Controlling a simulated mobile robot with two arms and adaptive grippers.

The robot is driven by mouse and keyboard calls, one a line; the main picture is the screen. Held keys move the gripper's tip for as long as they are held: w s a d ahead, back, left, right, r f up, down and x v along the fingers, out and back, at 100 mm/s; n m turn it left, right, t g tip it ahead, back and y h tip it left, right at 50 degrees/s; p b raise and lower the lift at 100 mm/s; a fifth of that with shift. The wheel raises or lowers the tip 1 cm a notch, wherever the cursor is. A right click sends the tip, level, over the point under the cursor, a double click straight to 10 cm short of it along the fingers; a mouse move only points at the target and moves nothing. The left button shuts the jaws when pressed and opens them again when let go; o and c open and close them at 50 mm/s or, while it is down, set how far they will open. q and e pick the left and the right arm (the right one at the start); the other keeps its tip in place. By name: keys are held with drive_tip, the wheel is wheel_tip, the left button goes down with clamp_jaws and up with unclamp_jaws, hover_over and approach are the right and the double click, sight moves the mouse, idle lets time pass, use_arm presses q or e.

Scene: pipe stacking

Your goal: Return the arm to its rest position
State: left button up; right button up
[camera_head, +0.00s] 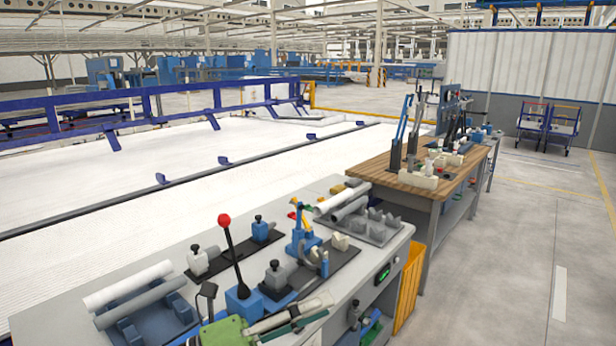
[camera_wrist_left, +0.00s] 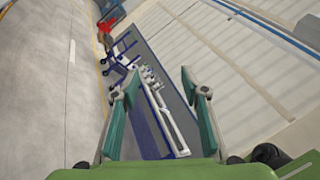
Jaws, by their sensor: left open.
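My left gripper (camera_head: 318,307), with a green body and grey-green fingers, is at the bottom of the head view over the front edge of the grey workbench (camera_head: 150,247). It points right. In the left wrist view, its fingers (camera_wrist_left: 158,88) are spread apart with nothing between them; the tilted view past them shows floor, a pale wall and distant carts. A white pipe (camera_head: 128,285) and a grey pipe (camera_head: 140,303) lie on a blue holder (camera_head: 180,312) at the bench's left. My right gripper is not in view.
A red-knobbed lever (camera_head: 228,245) stands close behind my left gripper. Clamps and a blue press (camera_head: 301,236) stand on the bench. More pipes (camera_head: 343,200) lie by a grey moulded tray (camera_head: 375,225). A wooden-topped table (camera_head: 400,177) stands beyond; the floor (camera_head: 510,260) at right is clear.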

use_arm(q)
drive_tip(key=w+a+f+n+t+y, duration=0.1)
drive_tip(key=w+a+n+t+y, duration=0.2)
drive_tip(key=a+n+t+y, duration=0.6)
drive_tip(key=w+a+f+n+t+y, duration=0.15)
drive_tip(key=a+n+t+y, duration=0.3)
drive_tip(key=n, duration=0.85)
drive_tip(key=s+a+f+n+g+y, duration=0.2)
drive_tip(key=a+f+n+g+y, duration=0.1)
drive_tip(key=a+f+n, duration=0.3)
drive_tip(key=s+a+f+n+g+y, duration=0.3)
drive_tip(key=f+n+g, duration=0.1)
drive_tip(key=f, duration=0.5)
drive_tip(key=s+d+f+n+g+h, duration=0.1)
drive_tip(key=s+f+n+g, duration=0.1)
drive_tip(key=s+f+g, duration=0.55)
drive_tip(key=s+f+n+g, duration=0.25)
drive_tip(key=s+f, duration=0.55)
drive_tip(key=s, duration=0.7)
drive_tip(key=s+f+g, duration=0.2)
drive_tip(key=s+f, duration=0.1)
drive_tip(key=f, duration=2.5)
drive_tip(key=s+a+f, duration=0.2)
drive_tip(key=s+f, duration=1.2)
drive_tip(key=s, duration=0.2)
drive_tip(key=shift+s+a+f+m+g, duration=0.25)
drive_tip(key=shift+s+a+m+g, duration=0.1)
drive_tip(key=shift+a+m+g, duration=0.1)
